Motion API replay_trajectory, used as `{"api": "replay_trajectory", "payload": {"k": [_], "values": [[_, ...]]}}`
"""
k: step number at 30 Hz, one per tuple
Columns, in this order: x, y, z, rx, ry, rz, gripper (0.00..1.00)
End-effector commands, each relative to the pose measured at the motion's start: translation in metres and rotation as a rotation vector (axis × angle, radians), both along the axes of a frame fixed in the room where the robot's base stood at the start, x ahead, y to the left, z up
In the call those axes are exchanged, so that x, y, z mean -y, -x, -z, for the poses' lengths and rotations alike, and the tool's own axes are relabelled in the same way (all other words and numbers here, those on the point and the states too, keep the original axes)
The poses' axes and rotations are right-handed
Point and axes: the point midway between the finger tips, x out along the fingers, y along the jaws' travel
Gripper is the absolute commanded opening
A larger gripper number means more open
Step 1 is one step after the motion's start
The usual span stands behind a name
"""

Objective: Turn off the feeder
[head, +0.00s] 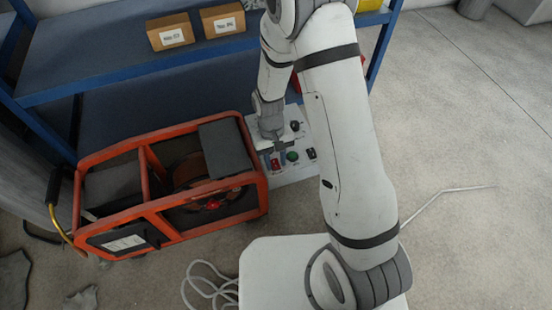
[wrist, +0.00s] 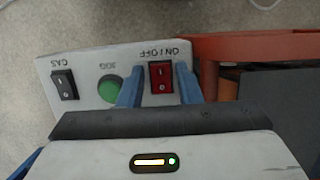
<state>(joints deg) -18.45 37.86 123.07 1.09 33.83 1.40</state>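The feeder's white control panel (head: 300,170) lies at the right end of an orange-framed unit (head: 160,243) in the head view. In the wrist view the panel (wrist: 70,52) appears with its lettering upside down. It carries a red ON/OFF rocker switch (wrist: 161,77), a green JOG button (wrist: 111,88) and a black GAS switch (wrist: 64,84). My gripper (wrist: 159,68) is open and empty, its blue fingers on either side of the red switch. I cannot tell whether they touch the panel, or which way the rocker is pressed.
A blue shelf (head: 130,55) behind holds two labelled cardboard boxes (head: 223,20). The orange frame stands close beside the panel and gripper. A pale cable (head: 203,284) lies on the floor in front. The floor at the right is mostly clear.

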Motion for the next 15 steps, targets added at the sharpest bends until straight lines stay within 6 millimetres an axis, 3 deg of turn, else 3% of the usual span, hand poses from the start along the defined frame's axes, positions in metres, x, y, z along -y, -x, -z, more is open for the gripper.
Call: {"api": "replay_trajectory", "payload": {"k": [4,11,15], "values": [[0.000,0.000,0.000,0.000,0.000,0.000,0.42],[0.000,0.000,-0.002,0.000,0.000,-0.001,0.42],[-0.002,-0.004,-0.018,0.002,-0.001,-0.001,0.42]]}}
